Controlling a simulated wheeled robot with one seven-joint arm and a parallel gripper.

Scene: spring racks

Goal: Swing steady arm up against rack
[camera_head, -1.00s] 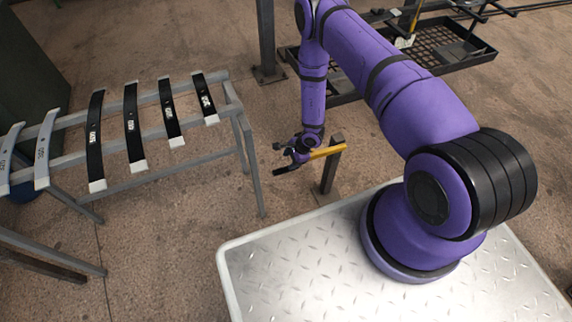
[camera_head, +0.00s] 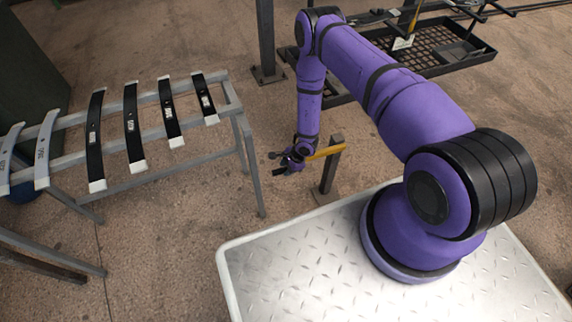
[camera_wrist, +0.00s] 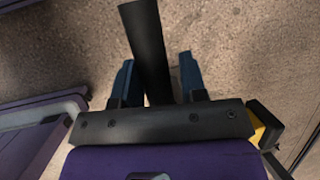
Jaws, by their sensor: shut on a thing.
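The steady arm is a yellow bar (camera_head: 325,152) that runs from a short grey post (camera_head: 329,172) leftward to my gripper, with a dark end part. My gripper (camera_head: 281,163) is low, between the post and the rack. In the wrist view a black bar (camera_wrist: 147,40) passes between my two blue fingers (camera_wrist: 158,72), and they are shut on it. A bit of yellow (camera_wrist: 257,118) shows at the right there. The grey spring rack (camera_head: 243,128) stands to the left, apart from the steady arm. The hold itself is small and partly hidden in the head view.
Several black leaf springs (camera_head: 132,125) with pale ends lie across the rack. A dark mesh tray (camera_head: 440,52) and a grey upright post (camera_head: 266,40) stand behind. My diamond-plate deck (camera_head: 300,270) is in front. Open floor lies between rack and post.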

